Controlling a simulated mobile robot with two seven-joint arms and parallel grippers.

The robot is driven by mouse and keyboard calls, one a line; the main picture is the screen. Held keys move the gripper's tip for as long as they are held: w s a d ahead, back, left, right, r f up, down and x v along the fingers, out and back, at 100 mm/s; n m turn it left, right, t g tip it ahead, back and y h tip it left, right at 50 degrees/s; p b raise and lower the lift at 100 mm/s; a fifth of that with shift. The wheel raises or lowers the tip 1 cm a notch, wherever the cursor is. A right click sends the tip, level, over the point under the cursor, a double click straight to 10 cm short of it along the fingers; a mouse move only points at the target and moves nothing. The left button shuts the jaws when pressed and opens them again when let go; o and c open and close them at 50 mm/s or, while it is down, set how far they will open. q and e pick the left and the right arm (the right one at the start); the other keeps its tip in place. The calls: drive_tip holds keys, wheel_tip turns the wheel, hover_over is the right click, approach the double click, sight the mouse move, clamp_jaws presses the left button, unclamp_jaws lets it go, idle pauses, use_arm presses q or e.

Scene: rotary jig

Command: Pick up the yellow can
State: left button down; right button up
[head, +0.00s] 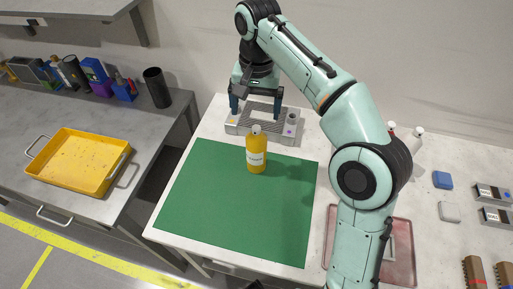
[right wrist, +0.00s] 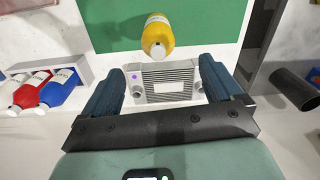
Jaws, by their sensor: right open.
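The yellow can (head: 257,157) looks like a bottle with a pale cap and a white label. It stands upright on the green mat (head: 220,205), near the mat's back edge. In the right wrist view the yellow can (right wrist: 158,32) shows beyond the fingertips. My right gripper (head: 256,106) is open and empty, with its fingers pointing down over the grey jig (head: 238,127), behind the can and apart from it. The open fingers also show in the right wrist view (right wrist: 163,72), with the jig between and beyond them. My left gripper is not in view.
A yellow tray (head: 78,184) lies on the grey bench at left, with a dark cup (head: 157,87) behind it. Bottles (head: 416,138) stand behind my right arm. A reddish tray (head: 402,240) and small blocks (head: 442,180) lie at right. The mat around the can is clear.

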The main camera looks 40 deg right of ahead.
sight(256, 136)
drive_tip(key=f+b, duration=0.1)
drive_tip(key=f, duration=0.4)
drive_tip(key=shift+s+b, duration=0.2)
drive_tip(key=shift+b, duration=0.1)
drive_tip(key=shift+w+d+f+b, duration=0.1)
drive_tip(key=shift+f+b, duration=0.4)
drive_tip(key=shift+f, duration=1.05)
drive_tip(key=shift+w+d+f+b, duration=0.1)
drive_tip(key=shift+f+b, duration=0.35)
drive_tip(key=shift+f, duration=1.1)
